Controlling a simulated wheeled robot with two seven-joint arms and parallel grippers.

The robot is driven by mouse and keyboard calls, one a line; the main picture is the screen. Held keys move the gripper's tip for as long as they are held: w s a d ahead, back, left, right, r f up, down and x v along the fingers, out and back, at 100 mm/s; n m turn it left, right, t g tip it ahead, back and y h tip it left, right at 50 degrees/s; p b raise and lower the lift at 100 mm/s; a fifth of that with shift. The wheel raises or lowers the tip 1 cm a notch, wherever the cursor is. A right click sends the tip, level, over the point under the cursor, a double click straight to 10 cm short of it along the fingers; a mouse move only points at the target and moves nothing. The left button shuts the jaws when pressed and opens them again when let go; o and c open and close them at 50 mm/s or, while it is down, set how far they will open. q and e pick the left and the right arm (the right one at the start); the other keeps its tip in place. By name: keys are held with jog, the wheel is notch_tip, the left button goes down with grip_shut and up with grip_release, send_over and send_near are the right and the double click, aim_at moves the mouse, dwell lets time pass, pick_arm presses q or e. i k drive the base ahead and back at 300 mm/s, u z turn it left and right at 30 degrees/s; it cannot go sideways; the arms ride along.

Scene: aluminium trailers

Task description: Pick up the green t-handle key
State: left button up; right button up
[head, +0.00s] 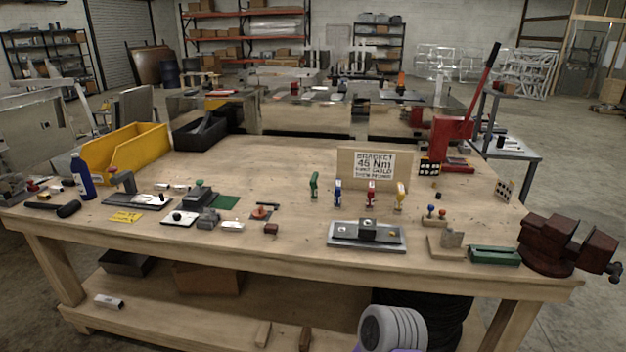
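The green t-handle key (314,186) appears to be the small upright green-handled tool on the workbench, left of a similar blue one (338,192), a red one (371,194) and a yellow one (399,198). They stand in a row in front of a sign board reading "BRACKET 45 Nm". The lower part of the green one is too small to make out.
A metal fixture plate (367,235) lies in front of the row. A red-brown vise (567,245) is at the right corner, a red press (452,140) at the back right. A yellow bin (125,155) stands back left. The wooden bench top (285,160) behind the green key is clear.

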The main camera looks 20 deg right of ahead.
aim_at(313, 181)
jog(key=z, duration=0.65)
jog(key=i, duration=0.7)
jog(key=z, duration=0.8)
